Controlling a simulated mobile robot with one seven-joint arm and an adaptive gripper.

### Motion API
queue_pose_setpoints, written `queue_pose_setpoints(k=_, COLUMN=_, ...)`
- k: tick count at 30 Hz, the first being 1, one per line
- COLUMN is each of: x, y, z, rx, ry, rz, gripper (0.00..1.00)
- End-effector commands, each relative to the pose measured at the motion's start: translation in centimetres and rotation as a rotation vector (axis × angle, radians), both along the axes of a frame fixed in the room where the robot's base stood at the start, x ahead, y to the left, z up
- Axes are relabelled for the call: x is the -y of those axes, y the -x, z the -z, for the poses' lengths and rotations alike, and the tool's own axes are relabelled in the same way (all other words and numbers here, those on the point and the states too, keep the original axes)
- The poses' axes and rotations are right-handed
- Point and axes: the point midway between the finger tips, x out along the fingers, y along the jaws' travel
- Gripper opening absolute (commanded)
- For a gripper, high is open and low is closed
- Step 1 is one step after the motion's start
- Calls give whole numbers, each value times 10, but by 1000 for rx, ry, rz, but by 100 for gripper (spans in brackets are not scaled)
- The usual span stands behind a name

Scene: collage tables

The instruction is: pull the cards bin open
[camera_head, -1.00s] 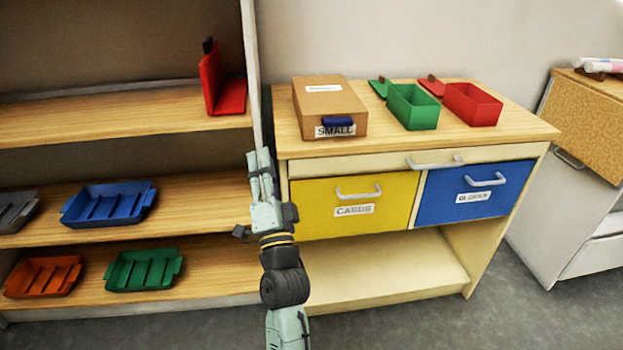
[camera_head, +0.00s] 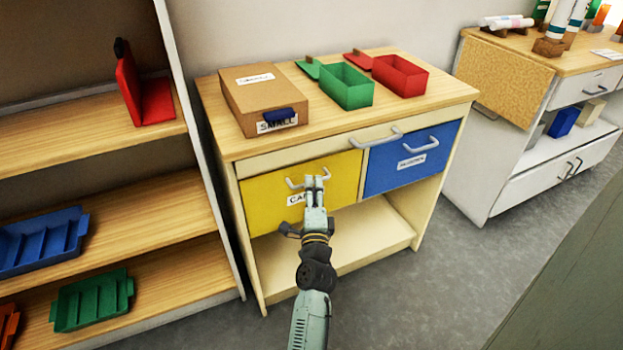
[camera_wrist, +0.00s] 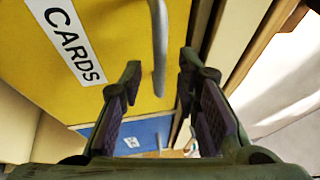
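The cards bin (camera_head: 346,172) is the yellow drawer front on the left of the wooden cabinet, flush with the cabinet. Its grey bar handle (camera_head: 294,183) is partly hidden by my gripper (camera_head: 315,180). The CARDS label (camera_head: 296,199) is partly covered too. In the wrist view the yellow front (camera_wrist: 115,25), label (camera_wrist: 66,42) and handle (camera_wrist: 159,50) show close up. My gripper (camera_wrist: 158,88) is open there, with the handle ahead between the lines of its two fingers. I cannot tell whether it touches the handle.
The blue bin (camera_head: 405,176) is right of the cards bin. A cardboard box (camera_head: 250,95), a green box (camera_head: 346,90) and a red box (camera_head: 400,80) stand on the cabinet top. A shelf unit (camera_head: 205,155) stands left. Grey floor (camera_head: 400,300) is clear in front.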

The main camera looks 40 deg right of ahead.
Motion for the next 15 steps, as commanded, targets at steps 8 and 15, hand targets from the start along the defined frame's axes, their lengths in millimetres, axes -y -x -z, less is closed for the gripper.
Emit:
queue_pose_setpoints(k=8, x=14, y=-20, z=-5, rx=0, ry=1, rz=0, gripper=30)
queue_pose_setpoints(k=15, x=15, y=-21, z=-4, rx=-1, ry=1, rz=-1, gripper=30)
